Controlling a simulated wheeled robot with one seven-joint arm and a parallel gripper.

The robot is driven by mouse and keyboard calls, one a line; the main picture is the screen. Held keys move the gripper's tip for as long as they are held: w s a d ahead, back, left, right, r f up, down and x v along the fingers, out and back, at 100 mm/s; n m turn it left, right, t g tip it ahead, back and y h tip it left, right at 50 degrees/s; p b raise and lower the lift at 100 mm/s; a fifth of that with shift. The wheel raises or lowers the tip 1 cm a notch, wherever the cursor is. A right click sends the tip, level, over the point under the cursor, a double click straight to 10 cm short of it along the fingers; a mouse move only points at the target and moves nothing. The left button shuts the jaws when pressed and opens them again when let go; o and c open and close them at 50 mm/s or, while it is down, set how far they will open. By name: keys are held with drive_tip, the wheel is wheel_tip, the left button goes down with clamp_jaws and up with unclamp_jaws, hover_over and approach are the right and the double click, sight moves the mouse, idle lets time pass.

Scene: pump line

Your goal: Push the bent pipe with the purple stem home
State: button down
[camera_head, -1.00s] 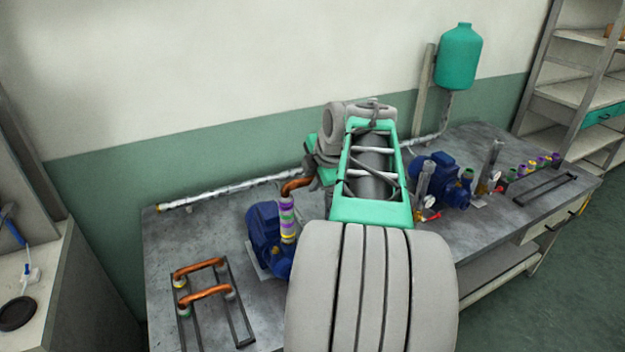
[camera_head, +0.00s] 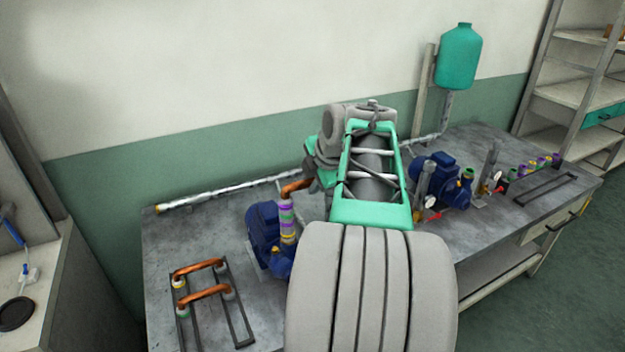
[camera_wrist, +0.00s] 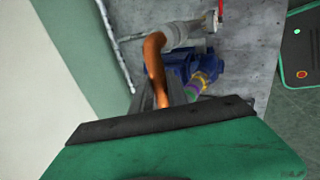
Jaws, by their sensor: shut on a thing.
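The bent copper pipe shows at its left elbow in the head view (camera_head: 292,187), above a stem banded purple, white and yellow (camera_head: 287,212). That stem stands upright over the left blue pump (camera_head: 264,232). In the wrist view the copper pipe (camera_wrist: 154,62) runs up to a grey collar, and a purple band (camera_wrist: 193,90) shows beside the blue pump. My gripper (camera_wrist: 162,92) is shut on the copper pipe. In the head view my arm hides the fingers and the pipe's other end. I cannot tell how deep the stem sits.
A black rack (camera_head: 240,328) with two copper pipes stands at the front left of the bench (camera_head: 160,250). A second blue pump (camera_head: 437,175), gauges and several coloured fittings stand to the right. A silver pipe (camera_head: 235,190) runs along the back. A green tank (camera_head: 458,57) hangs on the wall.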

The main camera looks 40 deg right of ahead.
drive_tip(key=shift+f+b, duration=0.15)
drive_tip(key=shift+b, duration=0.15)
drive_tip(key=c, duration=1.2)
unclamp_jaws()
drive_tip(key=shift+c, duration=0.2)
drive_tip(key=p+v, duration=0.2)
drive_tip(key=v, duration=0.4)
drive_tip(key=v, duration=0.8)
drive_tip(key=shift+p, duration=0.45)
drive_tip(key=shift+w, duration=0.15)
